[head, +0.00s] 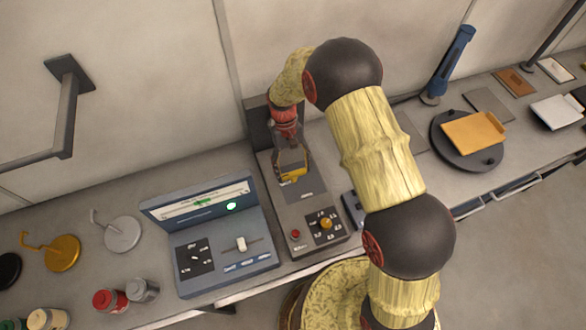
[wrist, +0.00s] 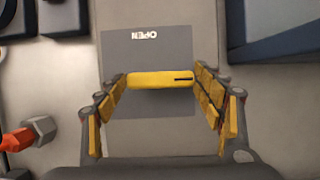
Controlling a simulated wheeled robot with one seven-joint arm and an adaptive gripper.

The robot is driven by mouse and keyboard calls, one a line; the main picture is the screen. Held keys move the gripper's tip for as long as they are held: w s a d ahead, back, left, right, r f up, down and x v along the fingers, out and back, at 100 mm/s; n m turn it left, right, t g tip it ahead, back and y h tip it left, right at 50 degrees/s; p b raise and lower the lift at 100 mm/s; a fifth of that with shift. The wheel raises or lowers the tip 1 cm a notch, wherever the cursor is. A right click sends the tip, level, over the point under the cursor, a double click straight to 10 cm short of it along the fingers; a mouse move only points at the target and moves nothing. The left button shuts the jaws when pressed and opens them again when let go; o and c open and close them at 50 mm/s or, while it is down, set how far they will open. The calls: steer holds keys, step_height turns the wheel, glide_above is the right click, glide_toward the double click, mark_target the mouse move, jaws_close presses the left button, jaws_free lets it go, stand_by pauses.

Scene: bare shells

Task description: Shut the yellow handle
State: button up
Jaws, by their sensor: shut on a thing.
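The yellow handle (wrist: 160,80) lies crosswise between the two finger pads in the wrist view, over a grey plate (wrist: 160,45). The plate carries the word OPEN, upside down in that view. My gripper (wrist: 160,86) is shut on the handle, one pad at each end of it. In the head view my gripper (head: 291,168) points down at the back part of a grey panel unit (head: 283,205). It partly covers the handle there, so the handle's exact angle is hard to tell.
A control box with a lit screen (head: 205,205) stands left of the panel. A dial (head: 326,223) and red button (head: 295,234) sit at the panel's front. A round dark stand with an orange tray (head: 473,132) is to the right. The wall is close behind.

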steer(key=o, duration=1.1)
steer(key=shift+o, duration=0.2)
steer(key=v, duration=1.2)
steer(key=shift+w, duration=0.1)
